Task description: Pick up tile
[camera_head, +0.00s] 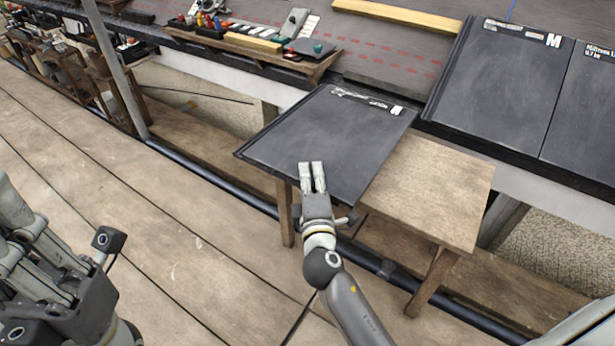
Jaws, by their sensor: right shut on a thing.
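A dark grey flat tile (330,130) with white markings along its far edge lies tilted over the left part of a small wooden table (440,190). Its left side overhangs the table. My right gripper (312,178) is at the tile's near edge, with two light fingers showing over its top face, and it is shut on the tile. Whether the tile touches the table top is hard to tell. My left gripper (50,260) is at the lower left, away from the tile, partly cut off by the frame; its fingertips are not clear.
Two dark tiles (500,80) lie side by side on the roof at the right. A wooden tray (250,48) with tools sits on the roof edge. A metal pole (118,70) stands at the left. The plank floor (150,220) is clear.

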